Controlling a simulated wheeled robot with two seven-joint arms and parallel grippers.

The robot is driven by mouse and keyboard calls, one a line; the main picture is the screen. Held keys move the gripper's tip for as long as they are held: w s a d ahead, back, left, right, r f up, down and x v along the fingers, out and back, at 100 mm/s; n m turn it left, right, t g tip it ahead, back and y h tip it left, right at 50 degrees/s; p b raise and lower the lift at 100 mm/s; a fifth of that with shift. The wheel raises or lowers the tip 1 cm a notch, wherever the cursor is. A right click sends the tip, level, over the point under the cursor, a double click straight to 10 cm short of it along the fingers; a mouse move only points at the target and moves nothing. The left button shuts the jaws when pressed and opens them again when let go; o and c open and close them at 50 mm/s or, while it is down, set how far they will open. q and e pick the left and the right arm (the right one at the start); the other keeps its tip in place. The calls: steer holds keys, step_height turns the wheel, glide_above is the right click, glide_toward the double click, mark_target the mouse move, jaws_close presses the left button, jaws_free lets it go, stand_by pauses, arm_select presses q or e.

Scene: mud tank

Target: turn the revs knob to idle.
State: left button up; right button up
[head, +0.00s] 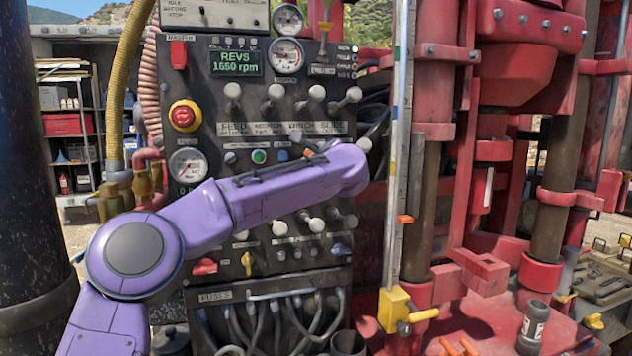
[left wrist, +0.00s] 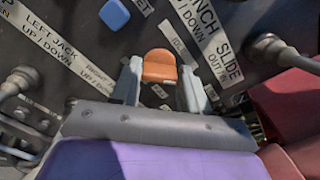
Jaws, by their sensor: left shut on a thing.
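The revs display (head: 236,63) on the dark control panel reads 1650 rpm in green. The orange revs knob (left wrist: 159,66) sits between the two grey fingers of my left gripper (left wrist: 160,82) in the left wrist view. The fingers are shut on its sides. In the head view only a small orange part of the knob (head: 309,152) shows above my purple forearm, and the left gripper's fingertips are mostly hidden behind the wrist. My right gripper is not in view.
Several white-knobbed levers (head: 274,92) stick out above the arm, with more (head: 312,222) below it. A red emergency button (head: 185,116) is at the panel's left. A upright measuring rail (head: 397,150) and red machinery (head: 490,270) stand close on the right.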

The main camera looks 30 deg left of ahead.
arm_select(q)
steer(key=shift+n+b, duration=4.2)
steer(key=shift+n, duration=0.6)
steer(key=shift+r, duration=0.1)
steer(key=o, duration=0.9)
steer(key=shift+o, duration=0.8)
steer(key=shift+w+f, duration=0.2)
steer(key=shift+w, duration=0.05)
steer(key=b+v, duration=0.5)
steer(key=v, duration=0.5)
steer(key=shift+s+d+b, duration=0.2)
steer(key=shift+s+b, duration=0.05)
steer(key=shift+b, duration=0.1)
